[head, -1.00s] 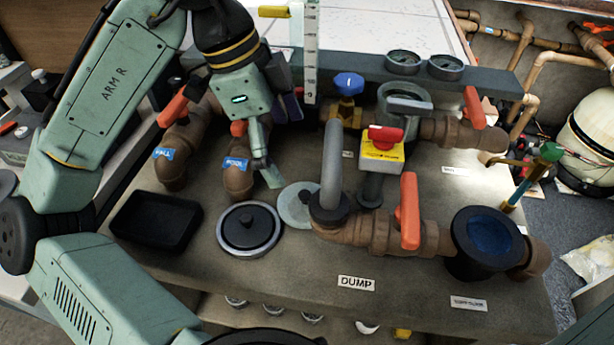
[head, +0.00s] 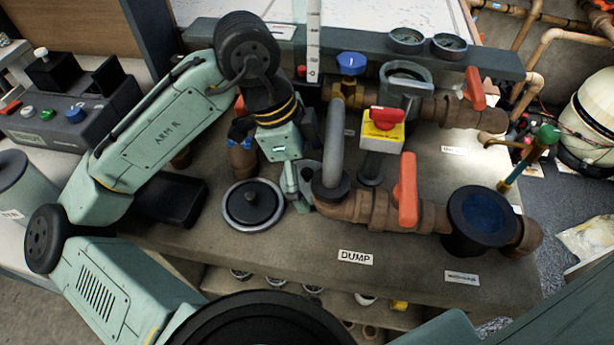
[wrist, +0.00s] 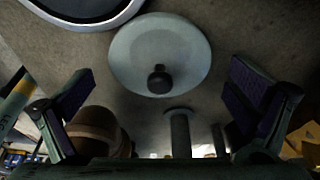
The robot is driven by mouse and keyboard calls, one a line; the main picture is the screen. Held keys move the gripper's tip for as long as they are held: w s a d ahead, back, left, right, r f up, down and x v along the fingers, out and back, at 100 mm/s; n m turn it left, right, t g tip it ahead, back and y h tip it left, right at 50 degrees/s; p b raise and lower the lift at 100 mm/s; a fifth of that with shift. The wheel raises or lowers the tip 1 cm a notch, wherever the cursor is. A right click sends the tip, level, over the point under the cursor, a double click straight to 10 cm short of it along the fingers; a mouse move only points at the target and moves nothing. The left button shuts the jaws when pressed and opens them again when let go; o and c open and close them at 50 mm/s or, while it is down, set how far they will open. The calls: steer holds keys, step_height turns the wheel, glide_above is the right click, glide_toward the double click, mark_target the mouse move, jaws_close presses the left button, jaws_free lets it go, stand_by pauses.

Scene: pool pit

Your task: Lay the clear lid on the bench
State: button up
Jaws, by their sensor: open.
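The clear lid shows in the wrist view as a pale, see-through disc (wrist: 150,45) with a black knob (wrist: 160,80). It lies flat at the level of the grey bench top (head: 290,245). In the head view the lid (head: 309,172) is mostly hidden by my gripper (head: 292,196) and the grey hose. My gripper is open and empty, pointing down over the lid's spot. In the wrist view the lid shows beyond the two spread fingers (wrist: 160,100), with neither finger touching it.
A round black cover with a metal rim (head: 254,205) sits just left of the lid. The grey hose (head: 333,140) and brown pipe with an orange handle (head: 407,190) stand close on the right. A black tray (head: 180,200) lies further left. The front bench is clear around the DUMP label (head: 356,257).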

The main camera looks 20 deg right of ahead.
steer(key=shift+c, duration=0.5)
steer(key=c, duration=1.7)
steer(key=shift+a+r, duration=0.1)
steer(key=shift+r, duration=0.05)
